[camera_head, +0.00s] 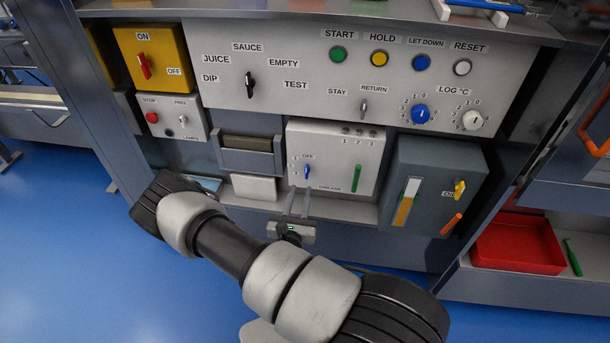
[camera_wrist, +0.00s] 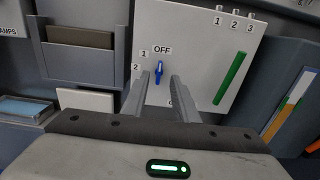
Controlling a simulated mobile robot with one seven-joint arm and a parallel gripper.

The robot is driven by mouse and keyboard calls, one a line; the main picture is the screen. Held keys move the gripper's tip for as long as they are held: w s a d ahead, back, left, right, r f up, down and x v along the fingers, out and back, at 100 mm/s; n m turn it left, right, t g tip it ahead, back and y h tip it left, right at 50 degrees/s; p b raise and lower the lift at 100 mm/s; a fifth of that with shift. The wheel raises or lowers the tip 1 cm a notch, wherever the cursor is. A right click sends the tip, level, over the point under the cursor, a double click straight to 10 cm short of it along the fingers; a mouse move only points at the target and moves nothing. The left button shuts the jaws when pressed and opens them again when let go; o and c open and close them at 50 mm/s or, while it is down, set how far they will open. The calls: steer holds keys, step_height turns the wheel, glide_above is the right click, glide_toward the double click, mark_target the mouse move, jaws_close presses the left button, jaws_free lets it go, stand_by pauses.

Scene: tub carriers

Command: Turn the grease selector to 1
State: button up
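The grease selector is a small blue knob (camera_head: 307,171) on a pale grey box (camera_head: 345,138) marked GREASE. It also shows in the wrist view (camera_wrist: 159,69). The knob stands nearly upright and its upper end is toward the OFF label (camera_wrist: 162,49). The labels 1 (camera_wrist: 143,54) and 2 (camera_wrist: 136,67) are to its upper left and left. My gripper (camera_head: 298,193) is in front of and below the knob. In the wrist view my gripper (camera_wrist: 161,80) is open and empty, and the knob appears between its fingertips. I see no contact.
A green bar (camera_wrist: 230,78) is on the same box, right of the knob. A dark grey box (camera_head: 436,180) with a yellow OIL handle (camera_head: 459,189) stands at its right. A grey holder (camera_wrist: 80,42) is at its left. A shelf edge runs below.

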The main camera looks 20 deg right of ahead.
mark_target(306, 169)
steer(key=b+x, duration=0.1)
steer(key=x, duration=0.8)
jaws_close()
